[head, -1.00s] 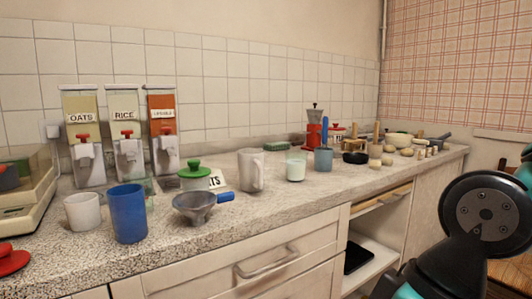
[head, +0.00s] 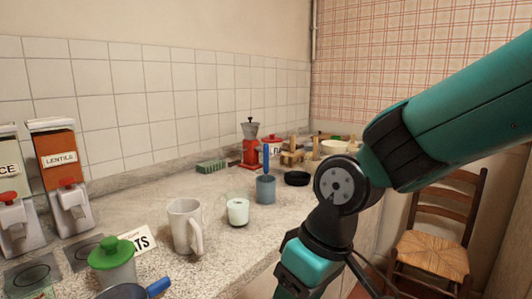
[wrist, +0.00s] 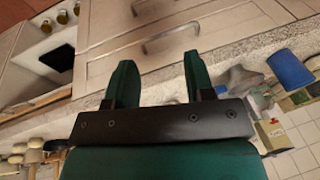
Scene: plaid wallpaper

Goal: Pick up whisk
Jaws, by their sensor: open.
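I cannot make out a whisk for certain in either view. In the head view a blue upright handle (head: 266,162) stands in a blue-grey cup (head: 265,190) on the counter; its lower end is hidden in the cup. My gripper (wrist: 157,62) shows in the wrist view with its two green fingers wide apart and nothing between them. It faces the cabinet front, below the counter edge. In the head view my arm crosses the right side, and the gripper itself is out of the picture.
The counter (head: 150,205) holds a white mug (head: 184,225), a pale green cup (head: 237,212), a black dish (head: 297,178) and a red grinder (head: 249,152). A drawer handle (wrist: 172,37) lies ahead of the fingers. A chair (head: 432,250) stands right.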

